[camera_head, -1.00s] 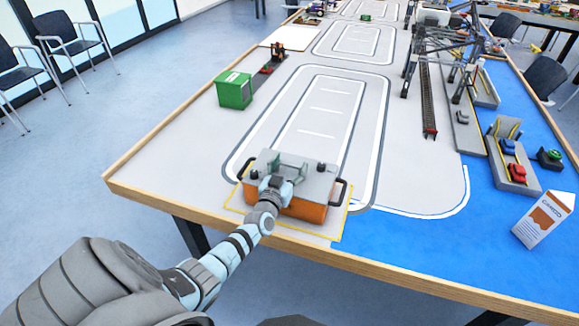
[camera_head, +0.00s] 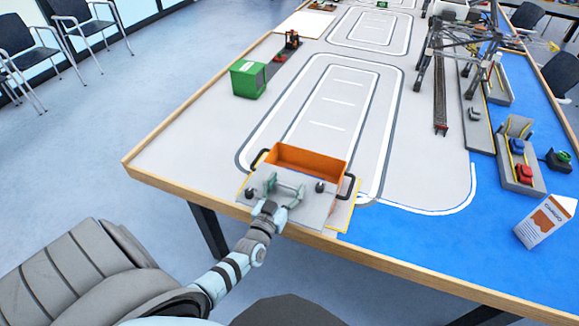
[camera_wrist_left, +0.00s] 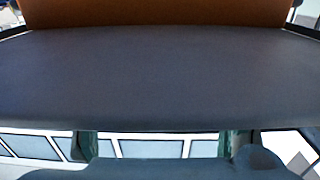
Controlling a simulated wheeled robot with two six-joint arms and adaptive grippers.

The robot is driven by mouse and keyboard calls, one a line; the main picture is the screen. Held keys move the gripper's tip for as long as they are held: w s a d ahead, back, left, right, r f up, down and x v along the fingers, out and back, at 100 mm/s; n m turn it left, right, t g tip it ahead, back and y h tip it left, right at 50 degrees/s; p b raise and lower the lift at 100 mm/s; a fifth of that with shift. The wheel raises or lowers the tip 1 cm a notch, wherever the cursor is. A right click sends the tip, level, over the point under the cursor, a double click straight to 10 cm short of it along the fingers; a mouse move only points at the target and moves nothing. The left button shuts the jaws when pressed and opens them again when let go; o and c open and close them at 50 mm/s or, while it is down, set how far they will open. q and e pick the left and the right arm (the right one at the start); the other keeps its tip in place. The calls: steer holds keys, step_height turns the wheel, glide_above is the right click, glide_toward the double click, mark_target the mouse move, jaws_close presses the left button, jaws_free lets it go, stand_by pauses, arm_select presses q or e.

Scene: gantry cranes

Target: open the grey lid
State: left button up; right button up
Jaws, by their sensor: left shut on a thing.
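The grey lid (camera_head: 312,208) is at the near side of an orange box (camera_head: 318,160) at the table's front edge. The far part of the box is uncovered and its orange inner wall shows. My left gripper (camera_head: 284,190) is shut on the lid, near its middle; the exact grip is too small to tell. In the left wrist view the lid (camera_wrist_left: 160,80) is a broad dark grey surface, with the orange box (camera_wrist_left: 170,12) above it. The lid hides the near part of the box. My right gripper is not in view.
The box has dark side handles and stands on a yellow-outlined patch (camera_head: 340,219). A green container (camera_head: 248,79) stands behind to the left. The table around the box is mostly clear.

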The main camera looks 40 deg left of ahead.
arm_select(q)
steer(key=o, duration=1.4)
steer(key=v, duration=1.2)
steer(key=shift+f, duration=0.1)
